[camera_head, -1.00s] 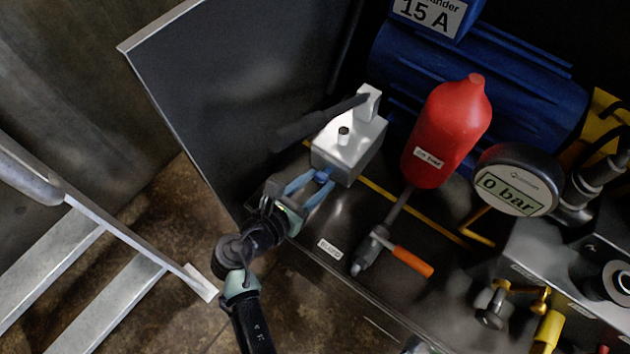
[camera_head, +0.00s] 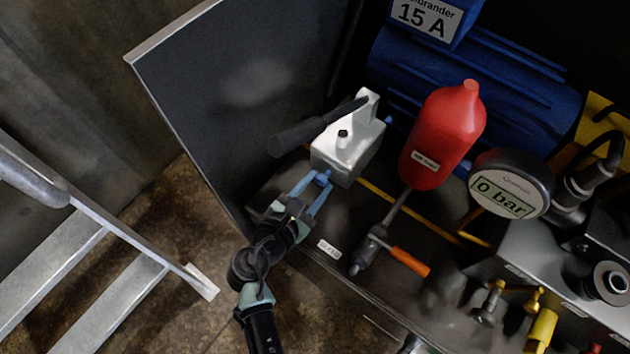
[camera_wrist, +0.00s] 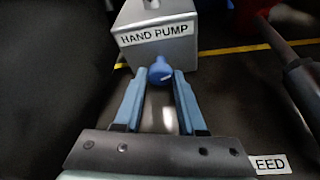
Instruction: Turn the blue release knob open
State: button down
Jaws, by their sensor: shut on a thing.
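The blue release knob (camera_head: 322,178) sits low on the front of the grey hand pump (camera_head: 345,155). In the wrist view the knob (camera_wrist: 160,72) shows under the "HAND PUMP" label, with its rounded blue body between my two blue fingertips. My gripper (camera_head: 321,182) reaches the knob from the lower left and is shut on it. In the wrist view my gripper (camera_wrist: 160,75) has one finger on each side of the knob. The part of the knob against the pump is mostly hidden.
The pump's black lever (camera_head: 312,128) sticks out left above my gripper. A red bottle (camera_head: 441,138), an orange-handled valve (camera_head: 409,261) and a gauge (camera_head: 511,184) reading 0 bar stand to the right. A dark open door panel (camera_head: 240,95) is at the left.

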jog(key=shift+s+d+f+m+t+y+b, duration=0.1)
jog(key=shift+m+t+y+b, duration=0.2)
jog(key=shift+m, duration=0.25)
jog(key=shift+f+m+t+y+b, duration=0.1)
jog(key=shift+m+t+y+b, duration=0.15)
jog(key=shift+m, duration=0.3)
jog(key=shift+r, duration=0.1)
jog(key=shift+m, duration=0.3)
jog(key=c, duration=0.5)
grip_release()
jog(key=shift+r, duration=0.1)
jog(key=p+v, duration=0.3)
jog(key=v, duration=1)
jog(key=shift+d, duration=0.1)
jog(key=shift+f, duration=0.2)
